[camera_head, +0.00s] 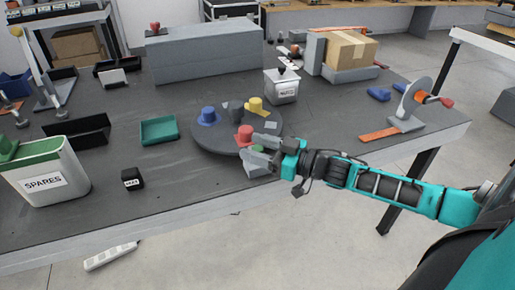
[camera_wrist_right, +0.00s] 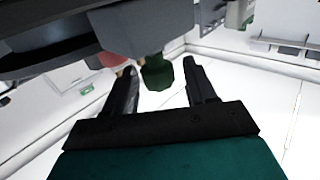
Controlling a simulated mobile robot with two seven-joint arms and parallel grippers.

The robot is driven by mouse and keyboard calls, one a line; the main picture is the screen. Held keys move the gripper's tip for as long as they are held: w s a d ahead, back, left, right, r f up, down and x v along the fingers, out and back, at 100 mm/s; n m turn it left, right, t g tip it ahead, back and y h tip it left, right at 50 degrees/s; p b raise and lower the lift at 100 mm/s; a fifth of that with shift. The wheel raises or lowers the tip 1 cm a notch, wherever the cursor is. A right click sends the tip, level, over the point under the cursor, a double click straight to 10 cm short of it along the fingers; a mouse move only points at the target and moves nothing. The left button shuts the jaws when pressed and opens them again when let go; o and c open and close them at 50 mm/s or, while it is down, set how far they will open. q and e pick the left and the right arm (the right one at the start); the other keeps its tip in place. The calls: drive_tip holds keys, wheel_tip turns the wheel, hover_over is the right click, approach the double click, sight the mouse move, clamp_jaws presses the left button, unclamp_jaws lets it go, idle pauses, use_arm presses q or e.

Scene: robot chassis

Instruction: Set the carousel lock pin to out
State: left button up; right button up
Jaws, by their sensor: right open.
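The carousel (camera_head: 212,141) is a dark round disc on the bench, bearing blue, grey, yellow and red pieces. A small green knob (camera_head: 257,149), apparently the lock pin, is at its front edge beside a grey block (camera_head: 257,169). My right gripper (camera_head: 256,157) is at this edge and partly hides the knob and block. In the right wrist view the dark green knob (camera_wrist_right: 156,73) appears between the open fingers of the gripper (camera_wrist_right: 161,78), near their tips. I see no grip on it; whether a finger touches it is unclear. My left gripper is out of view.
A red piece (camera_head: 244,135) stands close to my right gripper. A white bin (camera_head: 282,87) is behind the carousel. A teal tray (camera_head: 158,131), a small black box (camera_head: 132,179) and the SPARES bin (camera_head: 45,180) lie to the left.

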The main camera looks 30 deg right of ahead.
clamp_jaws()
idle(0.6)
